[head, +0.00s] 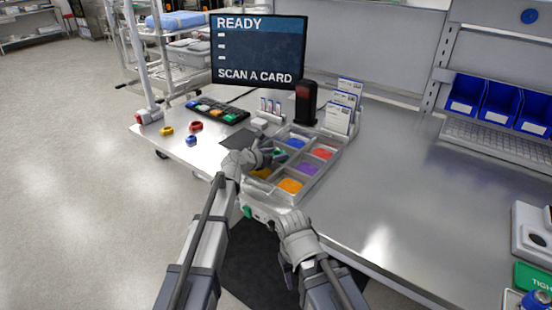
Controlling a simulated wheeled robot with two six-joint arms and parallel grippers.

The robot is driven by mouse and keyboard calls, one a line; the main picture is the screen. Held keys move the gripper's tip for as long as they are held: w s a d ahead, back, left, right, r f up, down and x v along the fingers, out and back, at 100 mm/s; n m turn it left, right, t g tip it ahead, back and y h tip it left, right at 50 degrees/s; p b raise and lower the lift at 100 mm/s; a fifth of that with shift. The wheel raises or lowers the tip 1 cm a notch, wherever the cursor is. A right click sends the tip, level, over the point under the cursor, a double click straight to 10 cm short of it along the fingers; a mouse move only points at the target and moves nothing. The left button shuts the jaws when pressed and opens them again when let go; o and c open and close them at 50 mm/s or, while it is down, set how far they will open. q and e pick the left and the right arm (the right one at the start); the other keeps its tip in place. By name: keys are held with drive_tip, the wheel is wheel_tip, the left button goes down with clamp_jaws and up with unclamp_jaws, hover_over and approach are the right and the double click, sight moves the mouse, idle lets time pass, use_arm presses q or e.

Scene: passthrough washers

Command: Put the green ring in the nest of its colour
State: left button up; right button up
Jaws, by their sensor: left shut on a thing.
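The grey sorting tray (328,168) on the steel bench has coloured nests: blue (295,143), red (322,153), purple (308,168) and orange (290,186), with a yellow one (262,173) partly behind my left gripper. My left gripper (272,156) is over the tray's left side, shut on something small. A green patch (279,154) shows at its fingertips; I cannot tell whether this is the green ring, the green nest or both. My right gripper (290,262) is low in front of the bench edge, and its jaws are not clear.
Yellow (166,131), red (196,126) and blue (191,140) rings lie on the bench's left end. A black rack (218,111) with coloured pieces, a dark scanner post (305,102) and card holders (339,118) stand behind.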

use_arm(q)
drive_tip(key=shift+f, duration=0.15)
drive_tip(key=o, duration=1)
drive_tip(key=shift+o, duration=0.2)
drive_tip(key=shift+s+a+r, duration=0.1)
drive_tip(key=shift+s+r, duration=0.1)
drive_tip(key=shift+r, duration=0.2)
drive_tip(key=p+v, duration=0.4)
drive_tip(key=v, duration=0.6)
drive_tip(key=shift+s+a, duration=0.1)
drive_tip(key=shift+s, duration=0.1)
drive_tip(key=shift+s+a+r+p, duration=0.15)
drive_tip(key=shift+s+a+p, duration=0.15)
drive_tip(key=shift+s+a, duration=0.1)
